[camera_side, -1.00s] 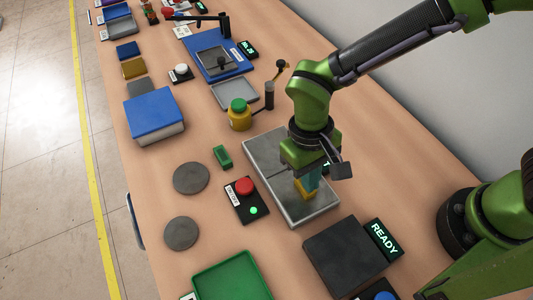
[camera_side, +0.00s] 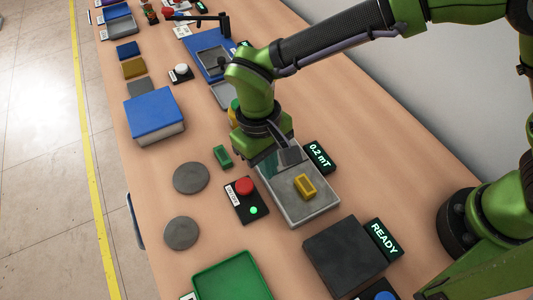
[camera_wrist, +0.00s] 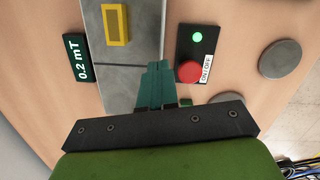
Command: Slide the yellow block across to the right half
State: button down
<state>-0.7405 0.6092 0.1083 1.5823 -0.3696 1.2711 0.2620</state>
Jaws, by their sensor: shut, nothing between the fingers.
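The yellow block (camera_side: 305,187) lies on the grey two-part plate (camera_side: 318,205), on the half nearer the READY box. In the wrist view the yellow block (camera_wrist: 116,42) is at the top, beyond the seam that crosses the plate (camera_wrist: 98,88). My gripper (camera_wrist: 157,66) is shut and empty, its teal fingers side by side near the seam and the plate's edge, apart from the block.
A display (camera_side: 319,157) reading 0.2 mT stands beside the plate. An on/off box with a red button (camera_side: 244,186) and lit green light is on the other side. A green block (camera_side: 222,156), grey discs (camera_side: 190,178) and a dark READY box (camera_side: 345,255) are nearby.

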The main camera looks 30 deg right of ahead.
aim_at(305, 180)
jog(key=s+m+t, duration=0.1)
jog(key=s+m, duration=0.1)
jog(key=s, duration=0.2)
jog(key=s+m, duration=0.2)
jog(key=s, duration=0.3)
jog(key=s+a+m+t, duration=0.1)
jog(key=s, duration=0.3)
jog(key=shift+s+f+m+t, duration=0.3)
jog(key=shift+s+m, duration=0.05)
jog(key=shift+m, duration=0.05)
jog(key=shift+s+d+f+m, duration=0.1)
jog(key=shift+d+f+m, duration=0.1)
jog(key=shift+m, duration=0.6)
jog(key=shift+f+m, duration=0.15)
jog(key=shift+m, duration=0.75)
jog(key=shift+w, duration=0.3)
jog(key=w+d, duration=0.2)
jog(key=w, duration=0.1)
jog(key=w+d, duration=0.2)
jog(key=w, duration=0.1)
jog(key=w+d, duration=0.2)
jog(key=w, duration=0.1)
jog(key=shift+w+d, duration=0.2)
jog(key=shift+d, duration=0.15)
jog(key=shift+d+f, duration=0.1)
jog(key=shift+f, duration=0.8)
